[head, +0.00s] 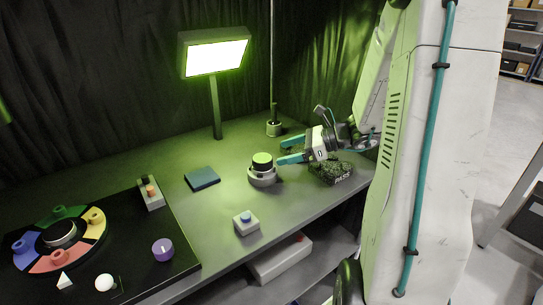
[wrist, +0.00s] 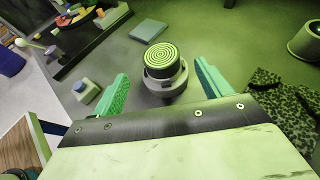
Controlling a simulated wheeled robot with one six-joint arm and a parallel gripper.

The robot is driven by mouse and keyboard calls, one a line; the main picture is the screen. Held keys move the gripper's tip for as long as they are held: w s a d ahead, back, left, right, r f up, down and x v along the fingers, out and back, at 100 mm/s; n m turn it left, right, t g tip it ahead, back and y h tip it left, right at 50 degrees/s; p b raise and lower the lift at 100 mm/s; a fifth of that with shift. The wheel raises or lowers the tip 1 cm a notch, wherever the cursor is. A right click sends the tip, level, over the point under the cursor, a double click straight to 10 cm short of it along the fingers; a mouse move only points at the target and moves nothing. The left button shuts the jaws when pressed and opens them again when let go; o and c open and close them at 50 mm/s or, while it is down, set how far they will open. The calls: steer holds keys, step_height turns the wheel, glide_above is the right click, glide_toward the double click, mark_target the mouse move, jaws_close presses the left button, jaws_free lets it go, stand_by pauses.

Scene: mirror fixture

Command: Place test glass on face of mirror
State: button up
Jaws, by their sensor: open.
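A round dark-sided piece with a green ringed top (head: 262,160) sits on a pale round mount (head: 262,178) on the bench. In the wrist view, its top (wrist: 160,57) shows concentric light and dark rings. It looks like the test glass resting on the mirror, whose face is hidden beneath. The mount (wrist: 165,86) flares out below it. My gripper (head: 280,151) is open and empty, just right of this stack in the head view. In the wrist view, the stack stands ahead, between the lines of the two teal fingers (wrist: 163,72), with gaps on both sides.
A lit lamp panel (head: 216,57) stands behind. A blue pad (head: 202,178) lies left of the mount, and a button box (head: 246,222) stands in front. A patterned cloth marked PASS (head: 332,172) lies below my gripper. A black board with coloured segments (head: 130,262) fills the left.

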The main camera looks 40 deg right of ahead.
steer(key=s+a+r+n+g+h, duration=0.1)
steer(key=s+a+r+n+g, duration=0.25)
steer(key=s+a+n, duration=0.35)
steer(key=s+a+r+n+g+h, duration=0.1)
steer(key=s+a+r+n+g, duration=0.3)
steer(key=a+n, duration=0.45)
steer(key=s+a+r+n+h, duration=0.1)
steer(key=s+a+n+h, duration=0.1)
steer(key=s+n+h, duration=0.5)
steer(key=s+n, duration=0.4)
steer(key=s, duration=0.1)
steer(key=shift+r+g+h, duration=0.3)
steer(key=shift+r+g, duration=0.05)
steer(key=shift+r, duration=0.05)
